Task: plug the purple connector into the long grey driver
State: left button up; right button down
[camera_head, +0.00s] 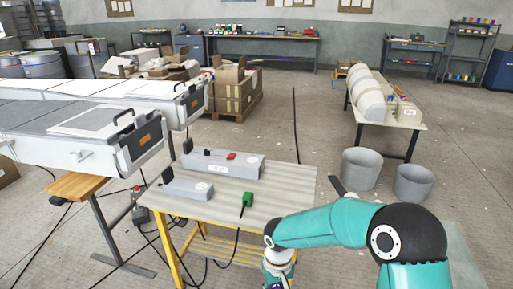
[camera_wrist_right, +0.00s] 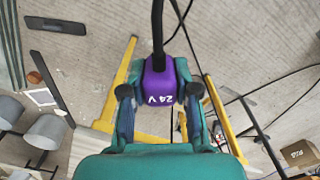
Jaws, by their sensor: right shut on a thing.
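The purple connector (camera_wrist_right: 160,80), marked "24 V", sits between the fingers of my right gripper (camera_wrist_right: 160,93) in the right wrist view. The gripper is shut on it, and a black cable runs from its far end. The long grey driver (camera_head: 222,164) lies on the worktable in the head view, with a small red part and black parts on top. My right arm reaches across the front of the table. Its gripper is at the bottom edge of the head view, mostly cut off, nearer than the driver and apart from it. My left gripper is not in view.
A shorter grey driver (camera_head: 187,188) lies in front of the long one. A green connector (camera_head: 247,199) with a cable rests near the table's front edge. The worktable (camera_head: 290,180) is bare at its right. Grey buckets (camera_head: 361,168) stand on the floor to the right. Cables hang below the table.

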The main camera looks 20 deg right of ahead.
aim_at(245, 165)
jog(key=u, duration=0.1)
jog(key=i, duration=1)
jog(key=z, duration=0.1)
